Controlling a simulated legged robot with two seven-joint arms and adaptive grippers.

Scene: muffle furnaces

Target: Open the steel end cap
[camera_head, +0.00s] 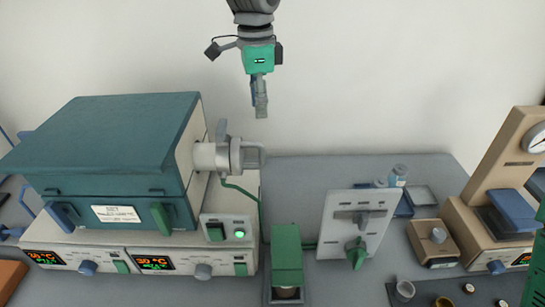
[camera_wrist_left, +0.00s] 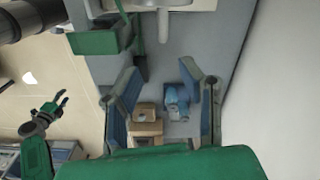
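The steel end cap (camera_head: 245,155) sits on the right end of the pale tube that sticks out of the teal furnace (camera_head: 110,150). A grey lever or clamp stands up beside it. It looks closed against the tube. My left gripper (camera_head: 261,110) hangs above and slightly right of the cap, pointing down, apart from it. The head view shows it edge-on. In the left wrist view its two fingers (camera_wrist_left: 165,95) are spread with nothing held between them. My right gripper (camera_wrist_left: 62,103) shows small at the left of the left wrist view, its dark fingers apart and empty.
A green block-like device (camera_head: 286,255) and an upright white panel with a green knob (camera_head: 357,252) stand right of the furnace. A tan press (camera_head: 490,215) and small cups are farther right.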

